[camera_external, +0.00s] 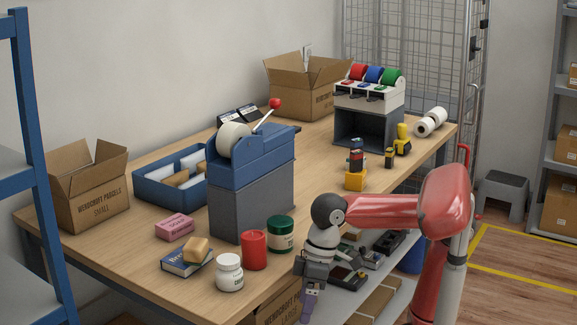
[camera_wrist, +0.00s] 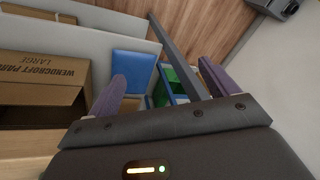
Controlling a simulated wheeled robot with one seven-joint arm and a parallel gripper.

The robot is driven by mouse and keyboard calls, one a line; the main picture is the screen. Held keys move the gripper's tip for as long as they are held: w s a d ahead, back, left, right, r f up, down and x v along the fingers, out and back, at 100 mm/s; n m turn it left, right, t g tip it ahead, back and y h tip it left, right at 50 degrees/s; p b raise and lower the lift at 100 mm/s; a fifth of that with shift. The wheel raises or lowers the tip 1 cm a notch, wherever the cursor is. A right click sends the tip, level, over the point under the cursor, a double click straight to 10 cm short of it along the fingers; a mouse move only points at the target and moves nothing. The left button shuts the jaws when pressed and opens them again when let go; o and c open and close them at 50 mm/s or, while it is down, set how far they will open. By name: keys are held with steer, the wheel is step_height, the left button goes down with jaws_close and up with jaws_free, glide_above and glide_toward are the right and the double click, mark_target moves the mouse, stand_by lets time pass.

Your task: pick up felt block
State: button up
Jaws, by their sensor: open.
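A small tan block (camera_external: 196,249), which looks like the felt block, lies on a dark blue book (camera_external: 186,262) near the front left of the counter. I cannot confirm its material. My gripper (camera_external: 310,312) hangs down beyond the counter's front edge, to the right of the block and well apart from it. In the wrist view my gripper (camera_wrist: 162,72) shows two purple fingers spread with nothing held between them. The tan block is not visible in the wrist view.
A white jar (camera_external: 230,272), red can (camera_external: 254,250) and green-lidded jar (camera_external: 280,234) stand right of the book. A pink box (camera_external: 175,226) lies behind it. A tall grey-blue machine (camera_external: 252,190) rises behind the cans. A large carton (camera_wrist: 40,78) sits below the counter.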

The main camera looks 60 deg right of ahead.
steer(key=w+a+r+m+g+y+p, duration=0.15)
steer(key=a+r+y, duration=0.25)
steer(key=a+r, duration=0.5)
step_height(320, 180, up, 8)
steer(key=t+h+p, duration=0.3)
steer(key=t+p, duration=0.1)
steer(key=t, duration=0.2)
glide_above(197, 243)
steer(key=s+d, duration=0.2)
steer(key=s, duration=0.2)
steer(key=shift+w+a+f, duration=0.2)
steer(key=shift+w+f, duration=0.85)
steer(key=shift+b+x, duration=0.7)
steer(key=shift+x, duration=2.05)
steer(key=shift+d+f, duration=0.1)
steer(key=shift+f, duration=0.05)
steer(key=c, duration=1.2)
steer(key=shift+c, duration=0.4)
